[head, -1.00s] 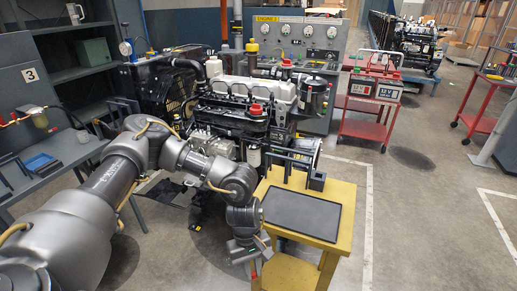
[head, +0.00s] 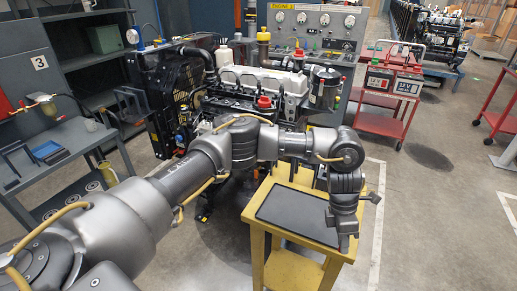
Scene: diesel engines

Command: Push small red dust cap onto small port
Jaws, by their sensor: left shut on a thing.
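My left gripper (head: 343,244) points down over the right front corner of the yellow table. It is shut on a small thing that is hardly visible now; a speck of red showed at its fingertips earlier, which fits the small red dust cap. The engine (head: 262,82) stands behind the table with a white top cover. A larger red cap (head: 264,102) sits on it, and another red cap (head: 287,64) shows farther back. My left arm crosses in front of the engine's lower part. I cannot make out the small port. My right gripper is not in view.
A red cart (head: 378,126) with batteries stands behind at the right. A grey bench (head: 75,150) is at the left. The floor right of the table is clear.

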